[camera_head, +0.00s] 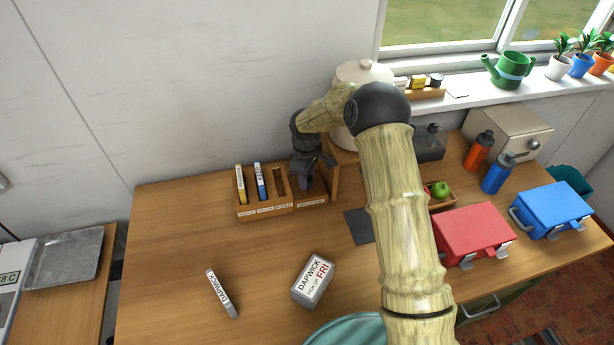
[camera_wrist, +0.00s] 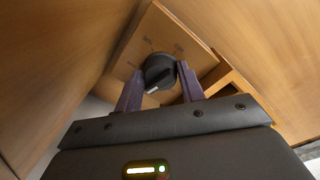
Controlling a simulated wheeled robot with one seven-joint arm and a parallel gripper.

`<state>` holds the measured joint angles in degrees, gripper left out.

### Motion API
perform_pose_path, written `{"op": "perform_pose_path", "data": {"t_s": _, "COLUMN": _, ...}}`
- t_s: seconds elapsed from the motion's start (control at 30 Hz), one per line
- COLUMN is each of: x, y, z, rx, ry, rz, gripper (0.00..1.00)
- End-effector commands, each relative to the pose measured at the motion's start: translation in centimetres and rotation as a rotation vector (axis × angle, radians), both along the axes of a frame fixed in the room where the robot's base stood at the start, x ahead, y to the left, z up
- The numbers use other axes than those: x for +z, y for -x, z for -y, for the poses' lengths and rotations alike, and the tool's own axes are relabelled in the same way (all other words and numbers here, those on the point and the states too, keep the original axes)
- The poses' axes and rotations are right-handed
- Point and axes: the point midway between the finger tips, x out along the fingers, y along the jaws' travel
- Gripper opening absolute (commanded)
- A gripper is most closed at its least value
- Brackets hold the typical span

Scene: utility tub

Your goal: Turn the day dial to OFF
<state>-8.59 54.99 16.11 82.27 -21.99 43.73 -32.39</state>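The day dial is a round black knob (camera_wrist: 160,69) on a wooden panel (camera_wrist: 128,68), with a pale pointer mark toward its lower left. In the wrist view, several small dark markings lie around it, too blurred to read. My gripper (camera_wrist: 160,78) has its two purple fingers on either side of the dial. The right finger lies at its edge and the left is very near; contact is unclear. In the head view, my gripper (camera_head: 312,180) is by the wooden box at the back of the table; the dial is hidden there.
A wooden rack (camera_head: 267,210) with upright slim boxes stands left of my gripper. A white box labelled DAPWICK FRI (camera_head: 313,280) and a slim labelled box (camera_head: 222,294) lie in front. Red (camera_head: 473,232) and blue (camera_head: 552,210) cases are at the right.

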Motion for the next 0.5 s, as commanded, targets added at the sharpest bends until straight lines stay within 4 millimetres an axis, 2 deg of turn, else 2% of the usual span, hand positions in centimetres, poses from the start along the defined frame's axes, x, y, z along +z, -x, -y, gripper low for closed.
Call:
{"op": "perform_pose_path", "data": {"t_s": 0.03, "x": 0.10, "y": -0.07, "z": 0.00, "rx": 0.000, "ry": 0.000, "rz": 0.002, "gripper": 0.49}}
{"op": "perform_pose_path", "data": {"t_s": 0.1, "x": 0.08, "y": -0.05, "z": 0.00, "rx": -0.001, "ry": -0.001, "rz": 0.001, "gripper": 0.58}}
{"op": "perform_pose_path", "data": {"t_s": 0.37, "x": 0.05, "y": 0.01, "z": 0.01, "rx": -0.001, "ry": 0.000, "rz": 0.000, "gripper": 0.58}}
{"op": "perform_pose_path", "data": {"t_s": 0.5, "x": 0.68, "y": -0.02, "z": -0.01, "rx": -0.001, "ry": -0.001, "rz": 0.001, "gripper": 0.58}}
